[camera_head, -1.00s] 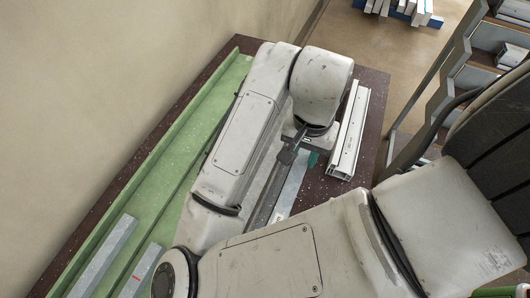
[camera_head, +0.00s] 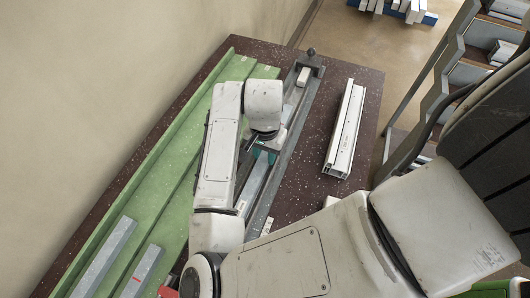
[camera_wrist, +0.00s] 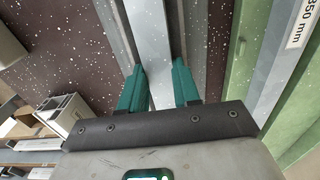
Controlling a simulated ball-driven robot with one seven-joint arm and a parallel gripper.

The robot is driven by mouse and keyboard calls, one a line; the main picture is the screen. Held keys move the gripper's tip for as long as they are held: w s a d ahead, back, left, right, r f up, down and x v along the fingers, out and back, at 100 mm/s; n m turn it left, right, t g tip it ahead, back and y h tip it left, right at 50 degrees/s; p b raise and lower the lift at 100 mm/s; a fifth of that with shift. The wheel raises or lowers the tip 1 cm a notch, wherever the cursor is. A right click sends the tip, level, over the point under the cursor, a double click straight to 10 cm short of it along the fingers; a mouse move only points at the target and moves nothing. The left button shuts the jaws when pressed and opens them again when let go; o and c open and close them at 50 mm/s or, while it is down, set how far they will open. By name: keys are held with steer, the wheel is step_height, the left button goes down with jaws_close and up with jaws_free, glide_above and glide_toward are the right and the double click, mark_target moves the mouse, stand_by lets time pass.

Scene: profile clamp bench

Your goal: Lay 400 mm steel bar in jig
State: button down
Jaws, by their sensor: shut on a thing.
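My gripper (camera_head: 264,153) is shut on a grey steel bar (camera_head: 254,184), with teal fingers on both sides of it. In the wrist view the bar (camera_wrist: 150,40) runs away between the fingers of my gripper (camera_wrist: 160,88). The jig (camera_head: 297,128), a long grey channel with a dark knob at its far end, lies along the bench just right of the bar. The bar is roughly parallel to it. I cannot tell the bar's height above the bench. My arm hides part of the bar.
A green rack (camera_head: 176,140) on the left holds grey bars (camera_head: 105,252); a "350 mm" label (camera_wrist: 300,23) shows there. A pale block (camera_head: 303,77) sits at the jig's far end. A white profile (camera_head: 345,130) lies to the right, with bare dark bench (camera_head: 312,150) between.

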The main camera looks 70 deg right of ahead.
mark_target(265, 156)
steer(key=shift+f, duration=0.2)
steer(key=shift+f+b, duration=0.35)
steer(key=shift+f, duration=0.05)
steer(key=shift+f, duration=0.15)
steer(key=shift+f, duration=0.15)
steer(key=c, duration=0.9)
jaws_free()
steer(key=shift+s, duration=0.1)
steer(key=shift+o, duration=0.4)
steer(key=shift+r+p, duration=0.35)
steer(key=shift+r, duration=0.15)
step_height(265, 156, up, 12)
steer(key=shift+r, duration=0.2)
